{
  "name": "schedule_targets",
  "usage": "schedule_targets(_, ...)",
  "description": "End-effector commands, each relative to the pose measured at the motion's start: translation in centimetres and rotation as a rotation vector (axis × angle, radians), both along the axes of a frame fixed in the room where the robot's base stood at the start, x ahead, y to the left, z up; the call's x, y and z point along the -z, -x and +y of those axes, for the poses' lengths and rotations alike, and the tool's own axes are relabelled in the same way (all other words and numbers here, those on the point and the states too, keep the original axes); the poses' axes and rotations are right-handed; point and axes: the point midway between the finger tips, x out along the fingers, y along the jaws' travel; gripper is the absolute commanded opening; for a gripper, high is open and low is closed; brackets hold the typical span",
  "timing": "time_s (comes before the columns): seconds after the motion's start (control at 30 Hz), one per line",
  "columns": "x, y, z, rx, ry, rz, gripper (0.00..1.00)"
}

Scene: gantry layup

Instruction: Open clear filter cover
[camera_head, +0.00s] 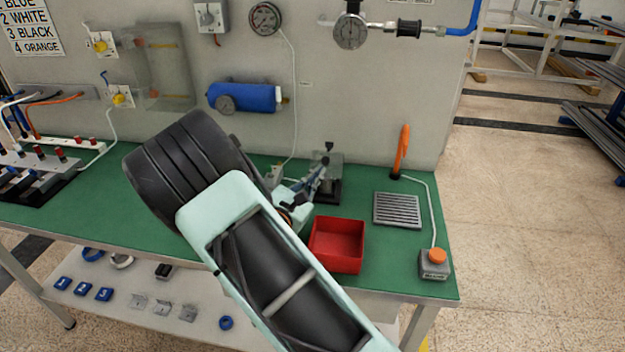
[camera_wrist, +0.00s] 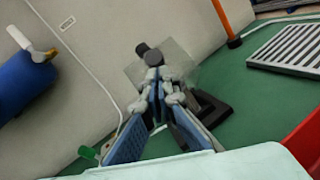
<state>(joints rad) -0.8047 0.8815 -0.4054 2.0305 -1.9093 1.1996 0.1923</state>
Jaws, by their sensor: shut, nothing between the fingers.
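A clear plate (camera_wrist: 184,62), which looks like the clear filter cover, stands tilted over a black base (camera_wrist: 212,110) on the green bench. In the head view the clear plate (camera_head: 335,160) is small, at the back of the bench near the wall. My gripper (camera_wrist: 160,92) is shut and empty. Its fingertips overlap the lower part of the plate and the knobs in the wrist view; I cannot tell whether they touch. In the head view my gripper (camera_head: 321,172) is partly hidden by my arm.
A red bin (camera_head: 337,245) sits in front of the base. A grey slotted grate (camera_head: 397,209), an orange-handled tool (camera_head: 402,150) and a button box (camera_head: 434,264) are to the right. A blue cylinder (camera_head: 243,97) and a see-through panel (camera_head: 166,65) are on the wall.

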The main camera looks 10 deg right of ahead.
Motion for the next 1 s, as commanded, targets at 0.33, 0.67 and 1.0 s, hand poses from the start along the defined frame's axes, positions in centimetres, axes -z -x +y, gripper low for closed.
schedule_targets(0.33, -0.1, 0.0, 0.0, 0.000, -0.001, 0.002, 0.00)
schedule_targets(0.67, -1.2, -0.6, -0.3, 0.001, -0.023, 0.062, 0.00)
schedule_targets(1.0, -3.7, -2.8, -1.0, 0.003, -0.095, 0.273, 0.00)
